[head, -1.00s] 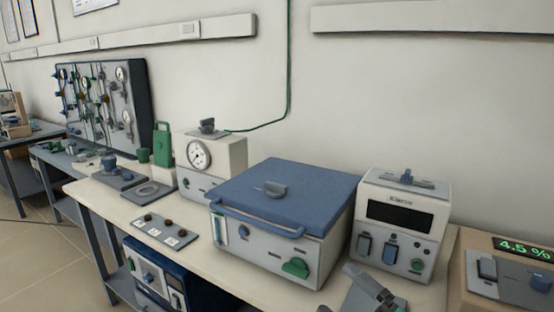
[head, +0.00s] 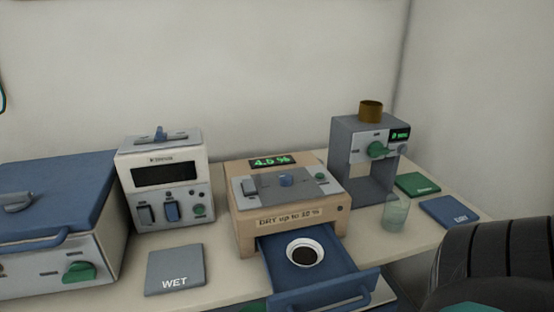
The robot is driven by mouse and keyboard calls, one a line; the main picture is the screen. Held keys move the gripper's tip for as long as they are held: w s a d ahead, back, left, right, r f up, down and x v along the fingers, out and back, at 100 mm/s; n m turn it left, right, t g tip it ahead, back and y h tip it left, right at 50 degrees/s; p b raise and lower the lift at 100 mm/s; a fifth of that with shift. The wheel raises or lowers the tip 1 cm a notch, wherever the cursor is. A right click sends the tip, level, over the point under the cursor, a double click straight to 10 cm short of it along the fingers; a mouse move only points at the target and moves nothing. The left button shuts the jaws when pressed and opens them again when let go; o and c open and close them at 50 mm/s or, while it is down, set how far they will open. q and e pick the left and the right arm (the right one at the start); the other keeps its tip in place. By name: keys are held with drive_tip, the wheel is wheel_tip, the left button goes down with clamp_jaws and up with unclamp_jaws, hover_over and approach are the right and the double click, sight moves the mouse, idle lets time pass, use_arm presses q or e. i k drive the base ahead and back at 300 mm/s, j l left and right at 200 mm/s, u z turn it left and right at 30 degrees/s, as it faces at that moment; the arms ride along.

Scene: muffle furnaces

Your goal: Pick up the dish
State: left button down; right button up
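A small round white dish (head: 305,244) with dark contents sits in the open blue drawer (head: 343,264) of a tan box (head: 243,234). The drawer sticks out over the front of the table, and the dish's rim is fully visible. Neither of my grippers can be made out in the head view, so nothing is seen touching the dish.
A grey WET pad (head: 175,265) lies left of the drawer. A clear beaker (head: 396,214), a grey machine (head: 345,144), a green pad (head: 416,184) and a blue DRY pad (head: 448,211) are right. A dark ribbed shape (head: 495,265) fills the lower right.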

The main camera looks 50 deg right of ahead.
sight(305, 253)
drive_tip(key=z, duration=1.7)
